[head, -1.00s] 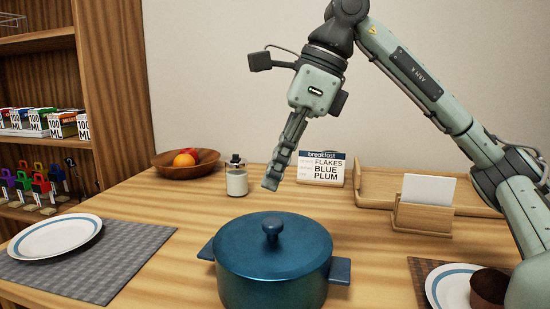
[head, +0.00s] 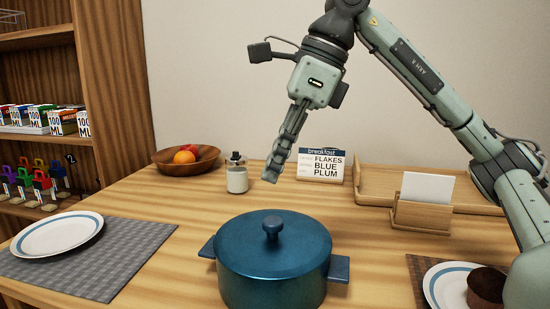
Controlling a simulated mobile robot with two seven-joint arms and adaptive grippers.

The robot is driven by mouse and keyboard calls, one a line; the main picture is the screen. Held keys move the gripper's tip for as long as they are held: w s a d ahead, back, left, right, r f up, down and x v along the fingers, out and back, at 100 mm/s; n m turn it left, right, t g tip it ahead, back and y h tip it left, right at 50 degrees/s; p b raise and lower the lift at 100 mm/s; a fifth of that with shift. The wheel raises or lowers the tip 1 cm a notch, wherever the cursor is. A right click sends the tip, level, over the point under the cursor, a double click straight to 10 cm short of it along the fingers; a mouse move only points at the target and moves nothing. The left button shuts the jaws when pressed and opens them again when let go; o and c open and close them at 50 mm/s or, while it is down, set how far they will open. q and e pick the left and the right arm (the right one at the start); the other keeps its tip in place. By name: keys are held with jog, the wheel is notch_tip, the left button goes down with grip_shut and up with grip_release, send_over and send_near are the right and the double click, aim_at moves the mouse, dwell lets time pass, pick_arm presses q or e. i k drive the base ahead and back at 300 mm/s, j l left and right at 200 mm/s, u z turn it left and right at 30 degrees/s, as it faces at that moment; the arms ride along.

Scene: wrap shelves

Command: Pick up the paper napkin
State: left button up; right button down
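White paper napkins (head: 427,188) stand upright in a wooden holder (head: 420,215) on the right half of the table, in front of a wooden tray. My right gripper (head: 272,178) points down over the table, left of the holder and well apart from it, behind the blue pot. Its fingers are seen edge-on, so I cannot tell whether they are open or shut. Nothing shows hanging from the fingertips. My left gripper is not in view.
A blue lidded pot (head: 272,262) stands at the front centre. A breakfast sign (head: 320,165), a glass jar (head: 237,177) and a fruit bowl (head: 168,164) stand at the back. A plate (head: 57,236) lies left; another plate (head: 437,283) holding a brown bowl (head: 486,288) lies right.

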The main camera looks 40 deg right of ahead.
aim_at(421, 187)
jog(key=k+j, duration=0.8)
